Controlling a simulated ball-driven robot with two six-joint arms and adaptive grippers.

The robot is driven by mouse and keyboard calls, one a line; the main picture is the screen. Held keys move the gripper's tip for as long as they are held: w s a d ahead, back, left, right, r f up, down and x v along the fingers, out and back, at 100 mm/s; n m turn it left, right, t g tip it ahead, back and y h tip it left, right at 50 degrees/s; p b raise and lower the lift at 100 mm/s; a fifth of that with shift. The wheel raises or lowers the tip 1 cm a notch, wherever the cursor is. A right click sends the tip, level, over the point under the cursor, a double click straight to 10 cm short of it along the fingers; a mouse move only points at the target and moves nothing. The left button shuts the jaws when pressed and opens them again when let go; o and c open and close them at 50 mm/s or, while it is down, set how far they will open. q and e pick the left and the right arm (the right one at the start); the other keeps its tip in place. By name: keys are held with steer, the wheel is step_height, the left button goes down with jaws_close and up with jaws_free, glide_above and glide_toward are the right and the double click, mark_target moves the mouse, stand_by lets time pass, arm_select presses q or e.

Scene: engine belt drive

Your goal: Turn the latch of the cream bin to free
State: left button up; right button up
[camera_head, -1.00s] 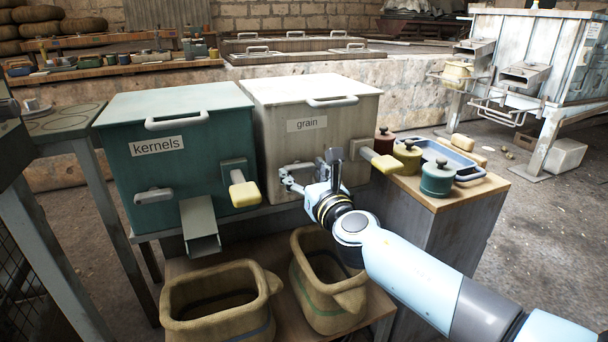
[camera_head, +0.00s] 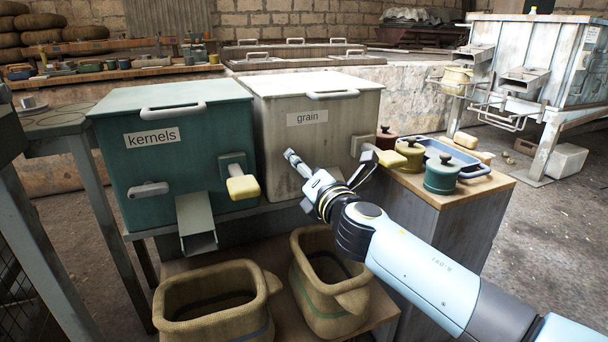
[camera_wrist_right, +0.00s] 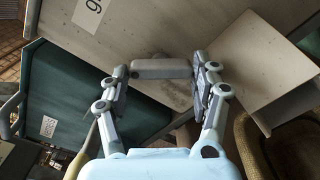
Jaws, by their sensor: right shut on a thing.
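The cream bin (camera_head: 318,125), labelled "grain", stands right of the green bin. My right gripper (camera_head: 300,166) is at its front face. The bar lies level across that view, while the bin's label and edges are tilted. In the head view the gripper covers most of the latch, so its exact angle is hard to tell there. My left gripper is not in view.
The green bin (camera_head: 172,140) has its own latch (camera_head: 148,190) and chute (camera_head: 196,222). A cream-knobbed handle (camera_head: 388,158) sticks out right of my gripper. Two sacks (camera_head: 215,300) stand below. Lidded pots (camera_head: 443,177) and a blue tray (camera_head: 452,155) sit on the right counter.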

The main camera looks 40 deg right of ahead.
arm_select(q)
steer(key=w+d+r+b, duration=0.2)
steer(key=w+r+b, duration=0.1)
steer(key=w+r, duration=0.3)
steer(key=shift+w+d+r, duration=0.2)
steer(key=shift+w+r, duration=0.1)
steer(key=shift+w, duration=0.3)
arm_select(e)
steer(key=shift+f+m, duration=0.15)
steer(key=shift+m, duration=3.95)
steer(key=o, duration=1.2)
steer(key=v, duration=1.2)
